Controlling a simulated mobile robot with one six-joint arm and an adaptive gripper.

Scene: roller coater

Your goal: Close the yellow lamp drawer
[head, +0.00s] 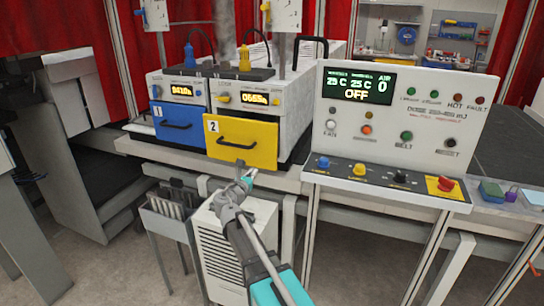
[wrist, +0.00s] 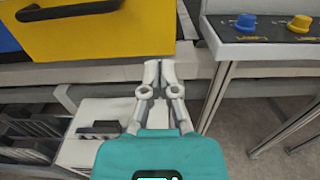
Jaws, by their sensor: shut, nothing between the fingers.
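The yellow lamp drawer (head: 255,137), marked 2, has a black bar handle and sits in the right-hand lamp unit. Its front stands out ahead of the unit's face, so it looks pulled open. In the wrist view the yellow drawer (wrist: 110,35) fills the upper left, with its black handle across it. My gripper (head: 243,172) is in front of and just below the drawer's lower edge in the head view. In the wrist view my gripper (wrist: 160,66) has its fingertips together and empty, below the drawer's lower right part. I cannot tell whether it touches anything.
A blue drawer (head: 178,128) is to the left of the yellow one. A control panel (head: 398,125) with knobs and a red button is at the right. A grey ledge runs under the drawers, and a white cabinet (head: 225,243) stands below.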

